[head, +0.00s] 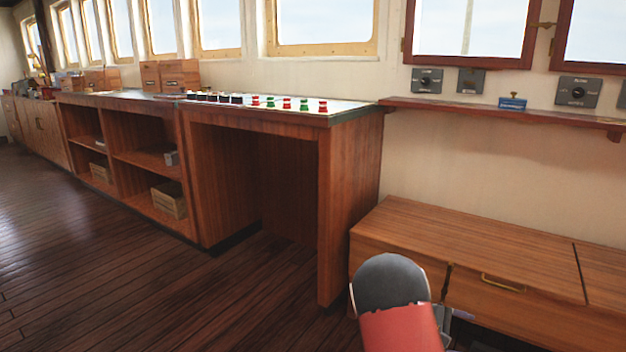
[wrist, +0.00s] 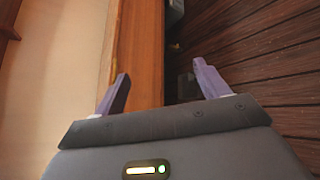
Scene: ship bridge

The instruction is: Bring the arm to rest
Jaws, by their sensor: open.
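My arm, with a grey rounded joint and a red link, shows at the bottom of the head view, in front of the low wooden cabinet (head: 480,235). In the wrist view my gripper (wrist: 160,90) has its two purple fingers spread wide apart, with nothing between them. Beyond the fingers are a strip of orange-brown wood and the dark plank floor (wrist: 270,55). In the head view the gripper is mostly hidden behind my arm.
A wooden console desk (head: 350,180) with an open knee space carries red, green and dark knobs. A wall shelf (head: 450,107) holds a small blue object (head: 512,103). Shelving with crates (head: 168,200) runs left. The plank floor (head: 90,260) at left is clear.

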